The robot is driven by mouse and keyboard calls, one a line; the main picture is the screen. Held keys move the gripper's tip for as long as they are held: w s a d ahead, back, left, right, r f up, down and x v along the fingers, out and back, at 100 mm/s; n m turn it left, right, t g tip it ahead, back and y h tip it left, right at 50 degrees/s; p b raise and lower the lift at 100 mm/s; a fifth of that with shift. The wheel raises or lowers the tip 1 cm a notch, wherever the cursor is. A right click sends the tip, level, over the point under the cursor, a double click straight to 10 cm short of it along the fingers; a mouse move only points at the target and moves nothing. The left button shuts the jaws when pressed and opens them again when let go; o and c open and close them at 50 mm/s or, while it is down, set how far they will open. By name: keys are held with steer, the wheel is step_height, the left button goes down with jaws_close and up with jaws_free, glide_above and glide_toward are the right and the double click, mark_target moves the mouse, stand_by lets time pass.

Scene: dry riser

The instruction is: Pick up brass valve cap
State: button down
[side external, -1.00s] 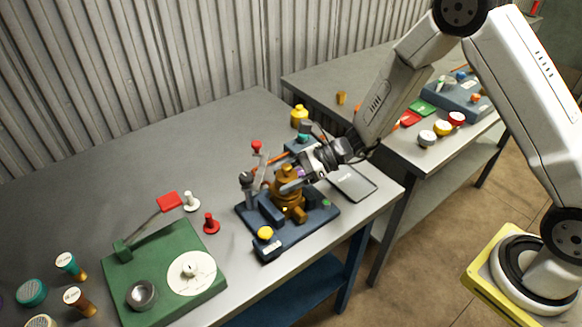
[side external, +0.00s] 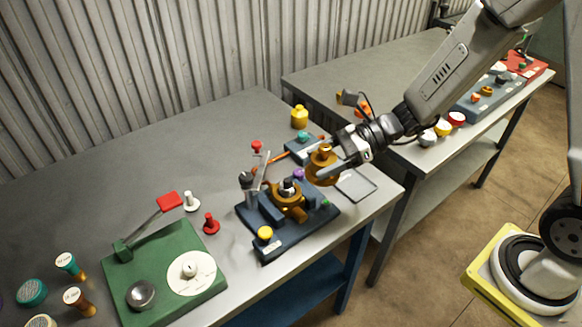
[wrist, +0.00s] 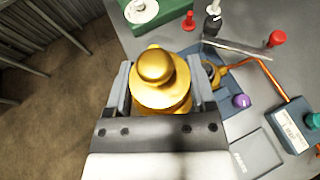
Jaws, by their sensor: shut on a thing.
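The brass valve cap (side external: 322,162) is a stepped golden dome with a round knob on top. My gripper (side external: 338,170) is shut on it and holds it above the right side of the blue valve base (side external: 272,250), clear of it. In the wrist view the cap (wrist: 158,82) sits between the two grey fingers of my gripper (wrist: 160,90). The brass valve body (side external: 291,203) stays on the blue base, with its dark top opening exposed. In the wrist view the body is mostly hidden behind the cap.
A green fixture (side external: 165,270) with a red-tipped lever stands at the left. A grey flat plate (side external: 356,186) lies right of the valve base. A small blue box (side external: 303,148) and a yellow bottle (side external: 299,117) stand behind. The table's left middle is clear.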

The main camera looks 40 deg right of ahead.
steer(key=shift+s+d+r, duration=0.2)
steer(key=shift+s+r, duration=0.2)
steer(key=shift+s, duration=0.45)
steer(key=shift+s+d+r, duration=0.25)
steer(key=shift+s+r, duration=0.15)
steer(key=shift+s, duration=0.45)
steer(key=shift+s+d+r, duration=0.2)
steer(key=shift+s+r, duration=0.2)
steer(key=shift+s, duration=0.45)
steer(key=shift+w, duration=0.1)
steer(key=w+d+r+m+t+h, duration=0.4)
steer(key=w+d+m+t+h, duration=0.3)
steer(key=w+d+m, duration=0.3)
steer(key=shift+w+d+r+t+h, duration=0.25)
steer(key=shift+w+d+h, duration=0.5)
steer(key=shift+w, duration=1.1)
steer(key=shift+a+f, duration=0.1)
